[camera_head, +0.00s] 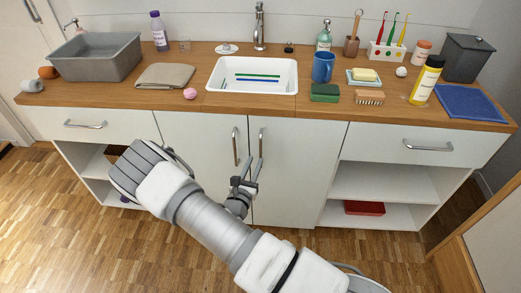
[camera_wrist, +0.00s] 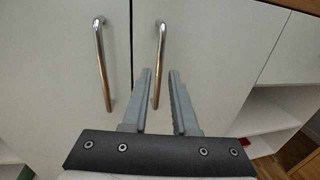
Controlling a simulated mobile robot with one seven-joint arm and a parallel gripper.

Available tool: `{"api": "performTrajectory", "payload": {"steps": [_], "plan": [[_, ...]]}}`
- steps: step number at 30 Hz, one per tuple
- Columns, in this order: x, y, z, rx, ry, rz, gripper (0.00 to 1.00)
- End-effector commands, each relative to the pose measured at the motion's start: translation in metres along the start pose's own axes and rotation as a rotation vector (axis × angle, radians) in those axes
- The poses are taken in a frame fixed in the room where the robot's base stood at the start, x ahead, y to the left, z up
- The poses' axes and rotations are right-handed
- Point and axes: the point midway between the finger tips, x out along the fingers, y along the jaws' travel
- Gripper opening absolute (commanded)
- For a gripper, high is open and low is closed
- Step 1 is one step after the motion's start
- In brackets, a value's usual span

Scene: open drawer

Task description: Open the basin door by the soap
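Two white basin doors stand under the sink. The right door (camera_head: 296,165), on the soap's side, has a vertical metal bar handle (camera_head: 261,143), which also shows in the wrist view (camera_wrist: 160,50). The left door (camera_head: 195,135) has a matching handle (camera_head: 235,147). Both doors look shut. The soap (camera_head: 363,75) is a pale yellow bar on a dish right of the sink. My gripper (camera_head: 250,165) is open near the lower end of the right handle. In the wrist view, that end appears between my fingers (camera_wrist: 159,72); contact cannot be told.
The wooden counter (camera_head: 222,104) above holds a blue mug (camera_head: 323,67), a sponge (camera_head: 324,92), a brush (camera_head: 369,97) and other items. A drawer (camera_head: 425,145) and open shelves with a red box (camera_head: 364,208) lie right. The floor before the right door is clear.

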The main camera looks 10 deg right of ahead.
Motion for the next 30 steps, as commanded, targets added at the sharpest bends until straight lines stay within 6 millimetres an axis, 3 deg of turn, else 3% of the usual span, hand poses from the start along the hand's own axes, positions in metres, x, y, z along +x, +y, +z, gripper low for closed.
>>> {"api": "performTrajectory", "payload": {"steps": [3, 10, 15, 24, 28, 30], "plan": [[0.027, -0.001, -0.001, 0.001, -0.002, -0.003, 0.27], [0.063, 0.000, -0.001, 0.001, -0.001, -0.001, 0.27], [0.075, 0.000, 0.000, 0.000, 0.000, 0.000, 0.27], [0.077, 0.000, 0.000, -0.001, 0.000, 0.000, 0.27], [0.077, 0.000, 0.000, -0.001, 0.000, 0.000, 0.04], [0.077, 0.000, 0.000, -0.001, 0.000, 0.000, 0.00]]}}
